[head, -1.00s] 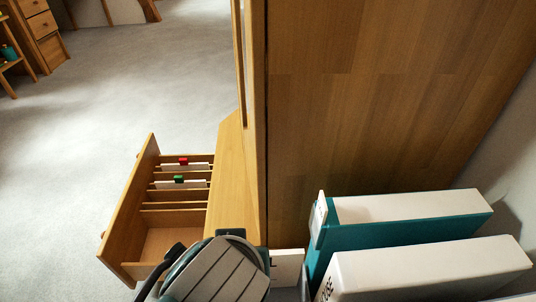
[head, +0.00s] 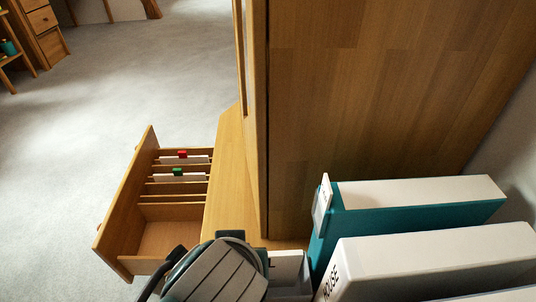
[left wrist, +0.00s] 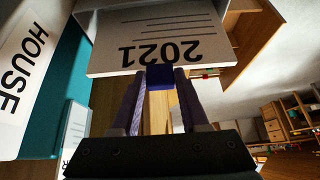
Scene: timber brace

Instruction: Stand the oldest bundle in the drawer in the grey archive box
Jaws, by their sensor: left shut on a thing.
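My left gripper (left wrist: 161,72) is shut on the blue tab (left wrist: 161,52) of a white bundle marked 2021 (left wrist: 190,28). The number reads upside down in the left wrist view. In the head view the gripper's fingers are hidden behind my arm. The open wooden drawer (head: 170,238) stands at the left of the head view, with dividers across it. A red-tabbed bundle (head: 182,155) and a green-tabbed bundle (head: 179,174) sit in its far slots. Its near compartment looks empty. My right gripper is not in view.
A teal binder (head: 400,218) and a white binder marked HOUSE (head: 430,260) stand at the lower right of the head view. A tall wooden cabinet side (head: 390,90) rises behind them. Grey carpet (head: 120,90) is clear beyond the drawer.

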